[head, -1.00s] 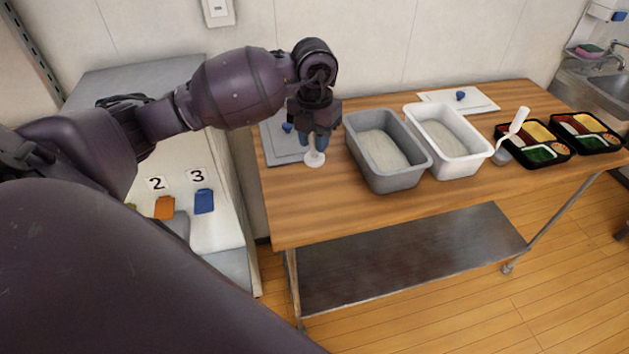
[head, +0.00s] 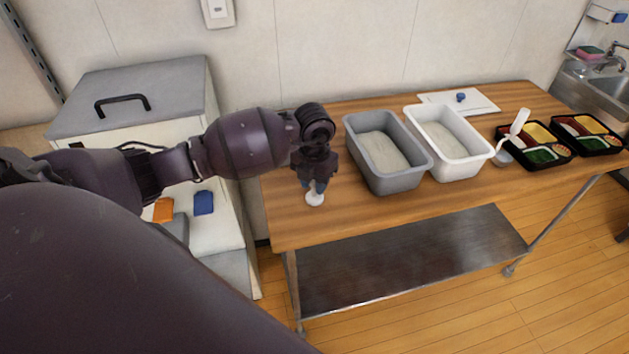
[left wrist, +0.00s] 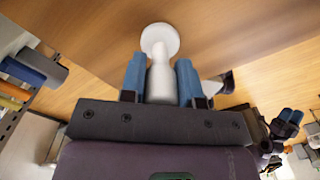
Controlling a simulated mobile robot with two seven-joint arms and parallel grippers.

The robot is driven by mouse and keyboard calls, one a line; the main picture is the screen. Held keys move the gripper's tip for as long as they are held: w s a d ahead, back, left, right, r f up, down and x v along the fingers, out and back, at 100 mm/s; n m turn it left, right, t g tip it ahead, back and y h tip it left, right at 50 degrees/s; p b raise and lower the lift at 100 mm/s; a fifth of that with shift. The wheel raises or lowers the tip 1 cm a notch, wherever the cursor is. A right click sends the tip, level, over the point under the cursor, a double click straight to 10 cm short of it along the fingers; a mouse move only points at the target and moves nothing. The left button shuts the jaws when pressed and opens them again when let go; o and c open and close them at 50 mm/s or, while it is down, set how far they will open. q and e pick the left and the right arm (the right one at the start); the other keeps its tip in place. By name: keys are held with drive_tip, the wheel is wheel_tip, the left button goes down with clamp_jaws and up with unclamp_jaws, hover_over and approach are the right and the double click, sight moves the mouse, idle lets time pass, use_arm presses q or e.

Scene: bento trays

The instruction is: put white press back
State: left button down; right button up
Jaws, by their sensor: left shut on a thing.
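The white press (head: 315,198) has a round white disc end and a pale stem. My left gripper (head: 317,186) is shut on its stem and holds it over the left part of the wooden table, left of the grey bin. In the left wrist view the press (left wrist: 160,45) stands between the two blue fingers, disc end outward. I cannot tell whether the disc touches the table. A dark gripper with blue fingers, seemingly my right one (left wrist: 288,122), shows small at the right of the left wrist view; its opening is unclear.
On the wooden table (head: 400,205) stand a grey bin (head: 389,178) and a white bin (head: 463,167), both holding rice. A white ladle-like tool (head: 517,124) and two bento trays (head: 535,158) (head: 588,145) lie right. A white lid (head: 482,104) lies behind. The front-left tabletop is clear.

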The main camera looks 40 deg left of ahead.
use_arm(q)
drive_tip(key=shift+f, duration=0.1)
drive_tip(key=c, duration=0.8)
unclamp_jaws()
drive_tip(key=shift+c, duration=0.2)
wheel_tip(320, 180, up, 12)
drive_tip(key=shift+r, duration=0.2)
